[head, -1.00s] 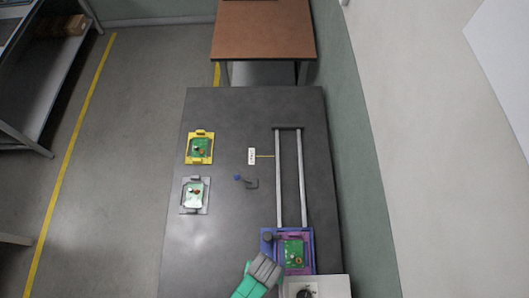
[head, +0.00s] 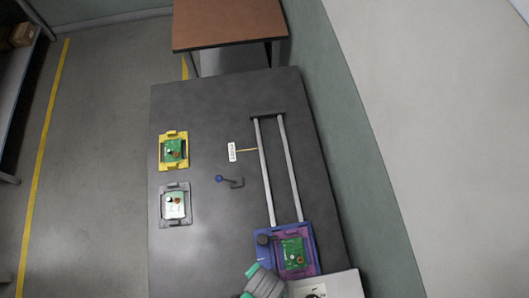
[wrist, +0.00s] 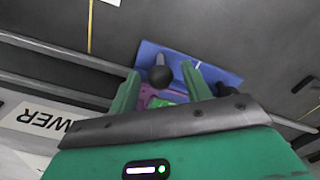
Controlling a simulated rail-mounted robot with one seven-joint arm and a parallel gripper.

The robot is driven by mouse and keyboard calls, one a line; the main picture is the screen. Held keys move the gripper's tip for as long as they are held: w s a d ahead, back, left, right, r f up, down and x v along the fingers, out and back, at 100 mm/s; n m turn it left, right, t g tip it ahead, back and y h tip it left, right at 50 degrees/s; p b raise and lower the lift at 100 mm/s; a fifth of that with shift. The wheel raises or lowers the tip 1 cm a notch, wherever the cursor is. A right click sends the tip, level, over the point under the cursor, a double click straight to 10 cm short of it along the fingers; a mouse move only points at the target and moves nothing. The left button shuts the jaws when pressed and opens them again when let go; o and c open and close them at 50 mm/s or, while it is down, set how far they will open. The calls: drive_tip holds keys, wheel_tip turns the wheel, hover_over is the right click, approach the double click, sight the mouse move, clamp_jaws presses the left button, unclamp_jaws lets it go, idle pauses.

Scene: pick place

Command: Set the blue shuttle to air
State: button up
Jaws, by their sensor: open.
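The blue shuttle (head: 262,259) sits at the near end of two pale rails (head: 290,170). It carries a purple fixture (head: 309,250) with a green circuit board (head: 294,252). A dark round knob (head: 263,240) stands on its left side. My gripper (head: 262,283) is just below the shuttle at the bottom edge of the head view, partly cut off. In the wrist view its green fingers (wrist: 160,82) are open, with the black knob (wrist: 160,75) showing between the tips. I cannot tell whether they touch it. The board is mostly hidden there.
A white box (head: 340,284) with a dark dial stands right of my gripper; its wrist-view lettering (wrist: 45,117) is partly hidden. A blue-tipped lever (head: 220,179), yellow fixture (head: 164,153) and grey fixture (head: 165,211) are further left.

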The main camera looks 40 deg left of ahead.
drive_tip(key=shift+f, duration=1.8)
